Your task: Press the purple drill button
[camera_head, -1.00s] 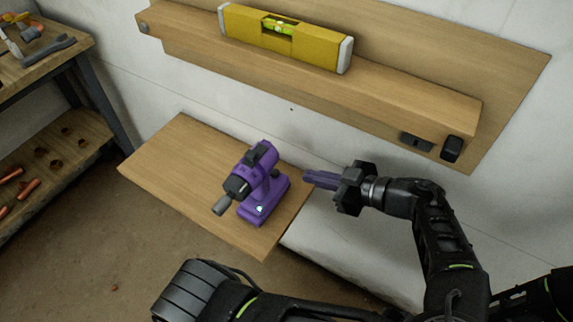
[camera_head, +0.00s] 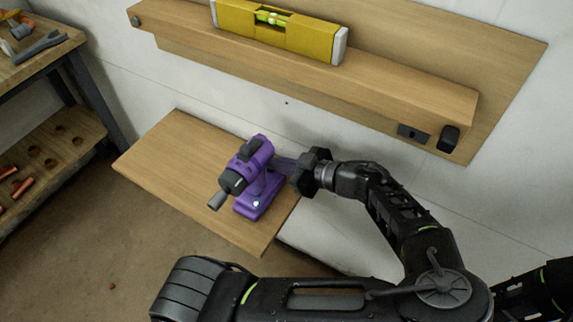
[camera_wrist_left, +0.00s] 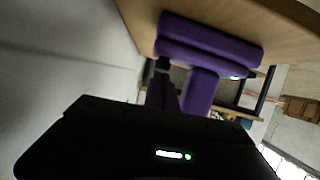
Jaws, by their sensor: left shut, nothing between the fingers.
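The purple drill (camera_head: 258,153) stands upright on its base on the low wooden shelf, its dark chuck pointing to the lower left. No separate drill button can be made out for certain. My left gripper (camera_head: 279,164) is shut and empty, its fingers level and pointing left at the drill's handle from the right. In the left wrist view the fingertips (camera_wrist_left: 162,66) are close to the purple drill (camera_wrist_left: 200,92); whether they touch cannot be told. My right gripper is not in view.
The low wooden shelf (camera_head: 165,155) is bare left of the drill. A wooden ledge (camera_head: 380,85) on the wall above carries a yellow level (camera_head: 280,32). A workbench (camera_head: 50,70) with tools stands at the far left.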

